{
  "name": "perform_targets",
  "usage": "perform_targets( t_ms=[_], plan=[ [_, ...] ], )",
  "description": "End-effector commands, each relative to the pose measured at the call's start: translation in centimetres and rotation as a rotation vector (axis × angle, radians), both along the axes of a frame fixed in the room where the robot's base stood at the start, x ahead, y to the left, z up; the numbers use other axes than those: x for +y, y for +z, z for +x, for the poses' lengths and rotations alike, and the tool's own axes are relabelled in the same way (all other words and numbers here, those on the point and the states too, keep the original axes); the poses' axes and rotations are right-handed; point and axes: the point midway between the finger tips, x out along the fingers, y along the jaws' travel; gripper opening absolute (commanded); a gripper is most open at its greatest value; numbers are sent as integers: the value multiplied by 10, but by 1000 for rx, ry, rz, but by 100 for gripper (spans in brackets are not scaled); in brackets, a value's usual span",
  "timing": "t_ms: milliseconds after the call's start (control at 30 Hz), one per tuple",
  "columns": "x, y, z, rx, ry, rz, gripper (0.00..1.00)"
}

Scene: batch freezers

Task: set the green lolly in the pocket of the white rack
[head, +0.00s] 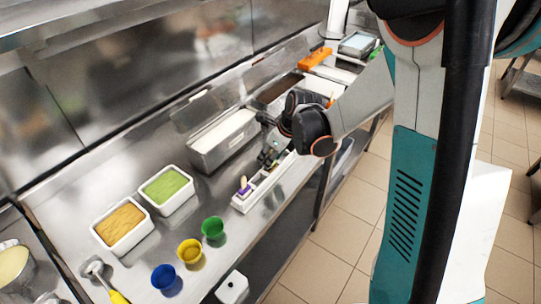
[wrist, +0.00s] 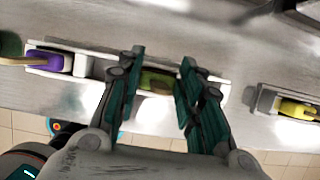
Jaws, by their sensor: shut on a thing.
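The white rack (head: 263,188) stands along the front edge of the steel counter. It also shows in the wrist view (wrist: 97,68), running from left to right. A purple lolly (wrist: 44,61) sits in its left pocket, with its stick pointing left. My gripper (wrist: 160,88) is over the right part of this rack, and in the head view it is at the rack's far end (head: 270,157). It is shut on the green lolly (wrist: 155,82), which shows between the fingers. The fingers hide part of the lolly. I cannot tell whether it rests in the pocket or is just above it.
Blue (head: 166,279), yellow (head: 190,252) and green (head: 213,230) cups stand at the counter front. Tubs of orange (head: 120,222) and green (head: 166,186) ice cream stand behind.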

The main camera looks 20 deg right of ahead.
Motion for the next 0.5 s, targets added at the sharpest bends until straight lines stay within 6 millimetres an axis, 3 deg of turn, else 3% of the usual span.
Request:
perform_targets(
  t_ms=[33, 67, 133, 167, 500],
  plan=[
    [0, 0, 0, 0, 0, 0, 13],
    [0, 0, 0, 0, 0, 0, 39],
    [0, 0, 0, 0, 0, 0, 55],
    [0, 0, 0, 0, 0, 0, 58],
    [0, 1, 0, 0, 0, 0, 58]
  ],
)
